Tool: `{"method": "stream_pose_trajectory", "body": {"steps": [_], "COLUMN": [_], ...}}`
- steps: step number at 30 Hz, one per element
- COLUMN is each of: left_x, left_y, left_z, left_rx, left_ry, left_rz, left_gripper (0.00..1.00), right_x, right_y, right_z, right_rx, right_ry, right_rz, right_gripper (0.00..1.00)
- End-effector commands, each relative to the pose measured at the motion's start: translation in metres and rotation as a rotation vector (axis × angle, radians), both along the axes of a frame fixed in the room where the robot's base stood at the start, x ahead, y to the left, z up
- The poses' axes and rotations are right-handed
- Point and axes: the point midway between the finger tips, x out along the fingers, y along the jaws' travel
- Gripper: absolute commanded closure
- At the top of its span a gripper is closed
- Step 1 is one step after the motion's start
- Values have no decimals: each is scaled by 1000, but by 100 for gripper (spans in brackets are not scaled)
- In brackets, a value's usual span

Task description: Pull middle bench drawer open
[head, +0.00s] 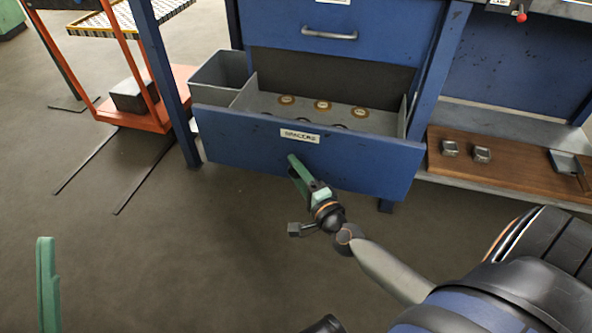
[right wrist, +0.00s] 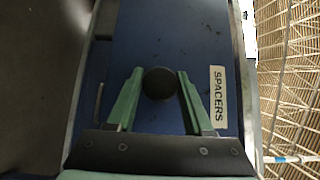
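The blue bench drawer labelled SPACERS (head: 250,140) is pulled out, and its grey inside with several round spacers (head: 322,105) shows. In the right wrist view the drawer front (right wrist: 205,45) fills the middle, with its label at the right. My right gripper (head: 294,166) is at the drawer front, below the label. One green finger of my left gripper (head: 47,285) shows at lower left.
A closed blue drawer with a bar handle (head: 329,35) is above the open one. A grey bin (head: 220,72) stands behind its left end. An orange cart (head: 150,105) is at left. A shelf with a wooden board (head: 500,165) is at right. The floor in front is clear.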

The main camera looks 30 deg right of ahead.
Motion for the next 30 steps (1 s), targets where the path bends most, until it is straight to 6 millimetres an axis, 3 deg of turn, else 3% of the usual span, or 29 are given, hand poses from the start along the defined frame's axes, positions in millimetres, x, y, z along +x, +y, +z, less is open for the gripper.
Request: {"method": "stream_pose_trajectory", "body": {"steps": [2, 13, 30], "left_x": [0, 0, 0], "left_y": [0, 0, 0], "left_z": [0, 0, 0], "left_rx": [0, -1, 0], "left_ry": [0, 0, 1], "left_rz": [0, 0, 1], "left_gripper": [50, 50, 50], "right_x": [0, 0, 0], "right_y": [0, 0, 0], "right_z": [0, 0, 0], "right_rx": [0, 0, 0], "right_ry": [0, 0, 0], "right_rz": [0, 0, 0], "right_gripper": [59, 100, 100]}}
